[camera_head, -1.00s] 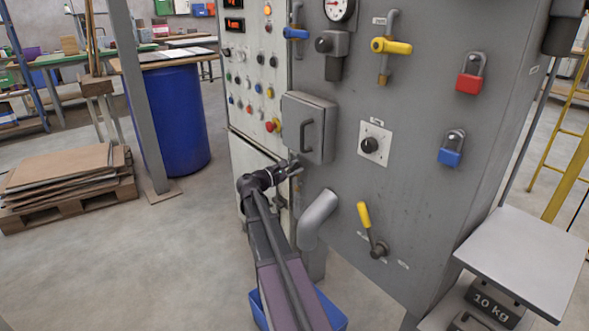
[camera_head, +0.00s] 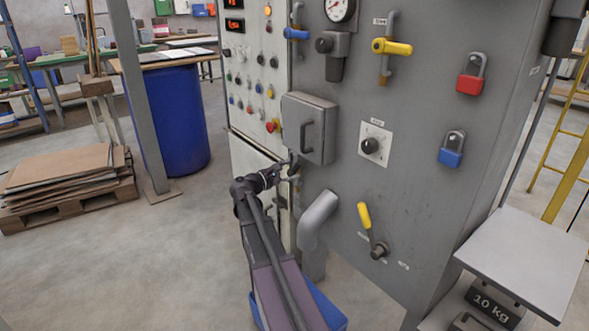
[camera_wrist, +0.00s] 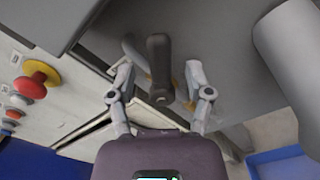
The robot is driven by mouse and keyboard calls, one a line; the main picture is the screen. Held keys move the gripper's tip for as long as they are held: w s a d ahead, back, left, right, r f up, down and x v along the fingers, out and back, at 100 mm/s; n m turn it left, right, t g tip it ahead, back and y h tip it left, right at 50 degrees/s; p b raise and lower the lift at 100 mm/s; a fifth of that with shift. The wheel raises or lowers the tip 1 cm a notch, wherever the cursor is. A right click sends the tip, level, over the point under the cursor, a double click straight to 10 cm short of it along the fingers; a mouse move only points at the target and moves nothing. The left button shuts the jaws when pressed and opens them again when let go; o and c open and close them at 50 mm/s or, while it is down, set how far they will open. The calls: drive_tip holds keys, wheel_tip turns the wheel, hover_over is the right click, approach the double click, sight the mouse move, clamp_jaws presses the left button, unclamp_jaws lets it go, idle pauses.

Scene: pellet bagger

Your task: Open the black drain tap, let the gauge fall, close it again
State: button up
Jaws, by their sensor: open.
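The black drain tap handle (camera_wrist: 159,62) stands between the two fingers of my gripper (camera_wrist: 160,78) in the wrist view. The fingers are spread, one on each side, with visible gaps to the handle. In the head view my gripper (camera_head: 289,168) is at the left edge of the grey cabinet, just below the box with a handle. The tap is largely hidden there by my gripper. The gauge (camera_head: 340,9) is at the top of the cabinet, partly cut off; its reading is too small to tell.
A grey elbow pipe (camera_head: 317,217) is close right of my gripper, and the grey handled box (camera_head: 309,128) is just above. A red mushroom button (camera_head: 273,126) is on the panel to the left. A yellow lever (camera_head: 365,215) is farther right. A blue bin (camera_head: 326,309) is below my arm.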

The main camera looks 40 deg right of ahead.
drive_tip(key=a, duration=0.9)
drive_tip(key=shift+w+a, duration=0.15)
drive_tip(key=shift+a, duration=0.05)
drive_tip(key=shift+f, duration=0.1)
drive_tip(key=c, duration=0.6)
drive_tip(key=shift+a+f, duration=0.15)
drive_tip(key=shift+f, duration=0.05)
clamp_jaws()
drive_tip(key=s+a+f+m+y, duration=0.3)
drive_tip(key=s+a+f+y, duration=0.15)
drive_tip(key=a+f, duration=0.25)
drive_tip(key=s+a+f+m+y, duration=0.3)
drive_tip(key=a+f+y, duration=0.2)
drive_tip(key=a+f, duration=0.15)
drive_tip(key=s+a+f+m+y, duration=0.2)
drive_tip(key=s+a+y, duration=0.1)
drive_tip(key=a, duration=0.6)
drive_tip(key=s+a+f+m+y, duration=0.2)
drive_tip(key=s+a+y, duration=0.2)
drive_tip(key=a, duration=0.5)
drive_tip(key=shift+f+t+y, duration=0.25)
drive_tip(key=shift+t+y, duration=0.05)
drive_tip(key=shift+y, duration=0.45)
drive_tip(key=shift+d, duration=0.1)
